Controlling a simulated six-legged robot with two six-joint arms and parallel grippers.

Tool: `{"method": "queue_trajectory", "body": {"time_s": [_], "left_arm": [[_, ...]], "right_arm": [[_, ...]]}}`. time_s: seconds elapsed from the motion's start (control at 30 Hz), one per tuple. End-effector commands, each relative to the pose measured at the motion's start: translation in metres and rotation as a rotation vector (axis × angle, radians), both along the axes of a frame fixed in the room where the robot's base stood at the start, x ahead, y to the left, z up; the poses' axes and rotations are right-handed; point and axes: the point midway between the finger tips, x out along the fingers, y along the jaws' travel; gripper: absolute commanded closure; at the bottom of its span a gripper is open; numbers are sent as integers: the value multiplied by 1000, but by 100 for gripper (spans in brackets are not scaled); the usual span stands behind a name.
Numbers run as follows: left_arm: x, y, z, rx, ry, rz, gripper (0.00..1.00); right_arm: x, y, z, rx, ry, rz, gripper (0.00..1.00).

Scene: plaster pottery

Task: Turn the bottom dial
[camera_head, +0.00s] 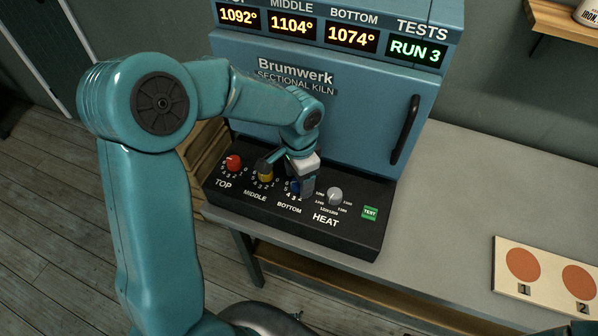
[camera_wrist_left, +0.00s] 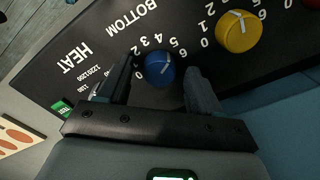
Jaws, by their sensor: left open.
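The black control panel (camera_head: 335,236) at the kiln's foot carries a red TOP dial (camera_head: 233,162), a yellow MIDDLE dial (camera_head: 266,173), a blue BOTTOM dial (camera_head: 295,187) and a grey HEAT knob (camera_head: 335,195). My left gripper (camera_head: 290,182) points down over the BOTTOM dial and partly hides it. In the left wrist view, the blue dial (camera_wrist_left: 159,72) sits between my two open fingers, with a gap on each side. Its pale pointer line shows, near numbers 0 to 6. The yellow dial (camera_wrist_left: 238,32) is beyond the right finger. My right gripper is out of view.
The blue kiln (camera_head: 340,110) stands behind the panel, with displays reading 1092°, 1104°, 1074° and RUN 3. A green TEST button (camera_head: 370,212) is right of HEAT. A board with numbered orange discs (camera_head: 540,268) lies on the grey table (camera_head: 480,195), otherwise mostly clear.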

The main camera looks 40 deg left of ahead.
Motion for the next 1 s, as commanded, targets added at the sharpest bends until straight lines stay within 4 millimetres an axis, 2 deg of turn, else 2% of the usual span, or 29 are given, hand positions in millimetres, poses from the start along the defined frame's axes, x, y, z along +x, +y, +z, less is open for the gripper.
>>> {"method": "queue_trajectory", "body": {"time_s": [0.17, 0.5, 0.7, 0.83, 1.0], "left_arm": [[1, 0, 19, 0, -4, 0, 36], [1, 0, 108, -1, -8, 1, 36], [0, 0, 147, -1, -6, -1, 36], [0, 0, 160, 0, -3, 0, 36], [-1, 0, 164, 0, -3, 0, 36]], "right_arm": [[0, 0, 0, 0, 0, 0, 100], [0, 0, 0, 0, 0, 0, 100], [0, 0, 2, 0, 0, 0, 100], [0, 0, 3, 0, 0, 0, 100], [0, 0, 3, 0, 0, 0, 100]]}}
